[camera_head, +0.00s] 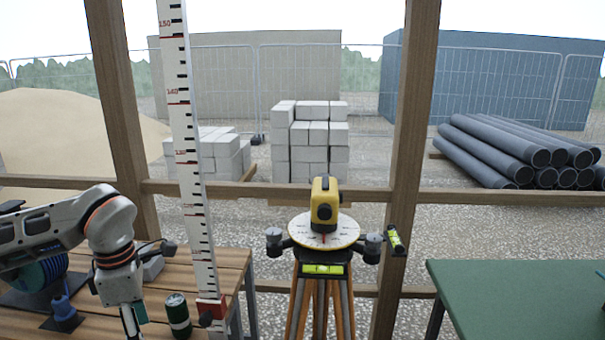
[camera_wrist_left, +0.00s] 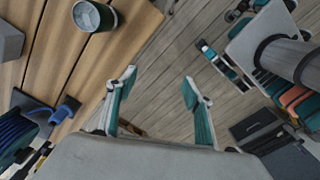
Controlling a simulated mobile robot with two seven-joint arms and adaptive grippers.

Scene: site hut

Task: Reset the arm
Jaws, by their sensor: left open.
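My left arm comes in from the left in the head view, bent downward over the wooden bench (camera_head: 230,262). Its gripper is partly cut off by the bottom edge there. In the left wrist view, my left gripper (camera_wrist_left: 160,82) is open, with its two teal-lined fingers apart and nothing between them. Plank floor shows beyond the fingertips, just off the bench edge. The dark green can (camera_head: 178,314) stands on the bench to the right of the gripper in the head view; it also shows at the top left of the left wrist view (camera_wrist_left: 92,16). My right gripper is not in view.
A tall measuring staff (camera_head: 195,150) stands upright close right of my arm. A yellow level (camera_head: 323,203) sits on a tripod (camera_head: 322,300) in the middle. A blue reel (camera_wrist_left: 14,135) and grey block (camera_head: 153,268) are on the bench. A green table (camera_head: 510,300) stands right.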

